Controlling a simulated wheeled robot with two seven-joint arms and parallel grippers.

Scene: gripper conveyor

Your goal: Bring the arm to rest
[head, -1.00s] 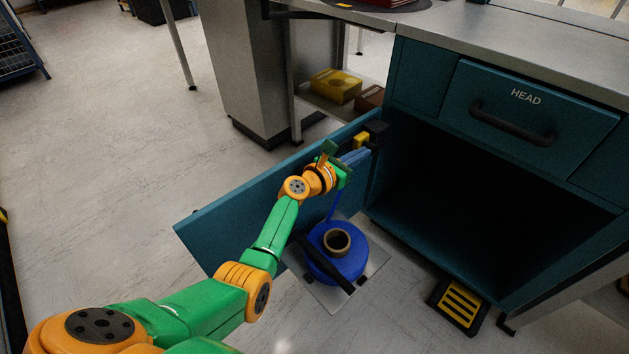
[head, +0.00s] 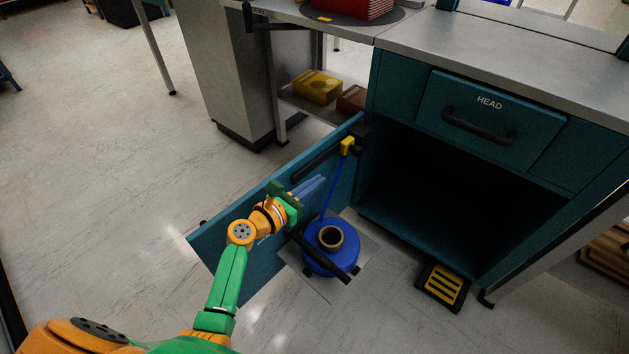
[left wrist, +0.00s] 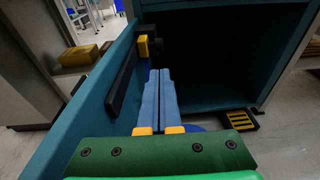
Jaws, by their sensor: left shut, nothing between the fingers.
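My left gripper (head: 311,188) is in front of the inner face of the open teal cabinet door (head: 225,237) in the head view. Its blue fingers lie together, shut and empty, and they also show in the left wrist view (left wrist: 159,103), pointing towards the cabinet. A black handle (left wrist: 121,82) on the door is left of the fingers in the left wrist view. I cannot tell whether the gripper touches the door. My orange and green left arm comes in from the lower left. My right gripper is not in view.
A blue round canister (head: 322,263) with a black bar stands on a floor plate just below the gripper. The cabinet interior (head: 430,195) is open and dark. A yellow-black step (head: 443,287) lies by its base. The floor at left is clear.

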